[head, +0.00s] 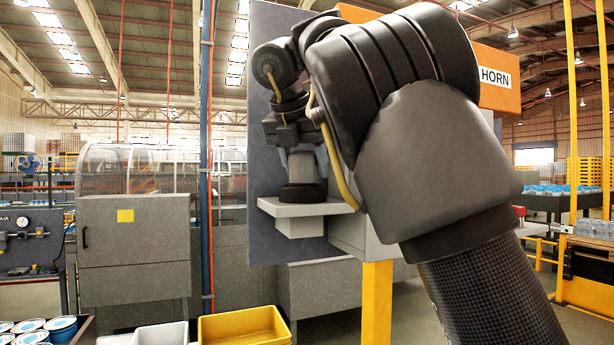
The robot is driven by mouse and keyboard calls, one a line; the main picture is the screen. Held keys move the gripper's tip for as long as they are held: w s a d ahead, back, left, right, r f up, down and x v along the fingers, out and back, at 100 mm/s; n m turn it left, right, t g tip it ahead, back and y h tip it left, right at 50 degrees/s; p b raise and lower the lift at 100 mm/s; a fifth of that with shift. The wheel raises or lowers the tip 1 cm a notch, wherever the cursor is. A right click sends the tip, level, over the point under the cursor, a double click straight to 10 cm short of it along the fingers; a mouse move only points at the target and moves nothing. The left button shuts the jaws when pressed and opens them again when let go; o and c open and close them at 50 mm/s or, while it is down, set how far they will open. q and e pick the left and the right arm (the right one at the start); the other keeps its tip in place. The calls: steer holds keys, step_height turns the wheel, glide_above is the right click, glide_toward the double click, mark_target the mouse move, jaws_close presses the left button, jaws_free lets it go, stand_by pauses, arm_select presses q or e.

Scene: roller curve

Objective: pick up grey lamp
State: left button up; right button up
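The grey lamp (302,167) stands upright on a small light-grey shelf (310,208) fixed to a dark grey panel. It shows as a grey cylinder on a wide black round base. My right arm comes in from the lower right and bends over at the top. My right gripper (297,138) points down at the top of the lamp, with its dark fingers close around or just above it. The lamp's top is hidden by the gripper, so I cannot tell whether the fingers touch it. My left gripper is not in view.
The tall dark grey panel (264,80) stands right behind the gripper. An orange box marked HORN (495,77) is at the upper right, partly behind my arm. A yellow post (376,300) stands below. A yellow bin (240,326) and a white bin (160,334) are at the bottom.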

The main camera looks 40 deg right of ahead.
steer(key=shift+w+d+f, duration=0.1)
steer(key=shift+w+f, duration=0.05)
steer(key=c, duration=0.5)
steer(key=shift+c, duration=0.3)
steer(key=shift+w+r, duration=0.15)
steer(key=shift+r, duration=0.55)
steer(key=s+a+r+b, duration=0.1)
steer(key=s+a+r, duration=0.7)
steer(key=s+r, duration=0.3)
steer(key=shift+s+r+b, duration=0.15)
steer(key=shift+r+b, duration=0.15)
steer(key=shift+b, duration=0.1)
steer(key=shift+a, duration=0.2)
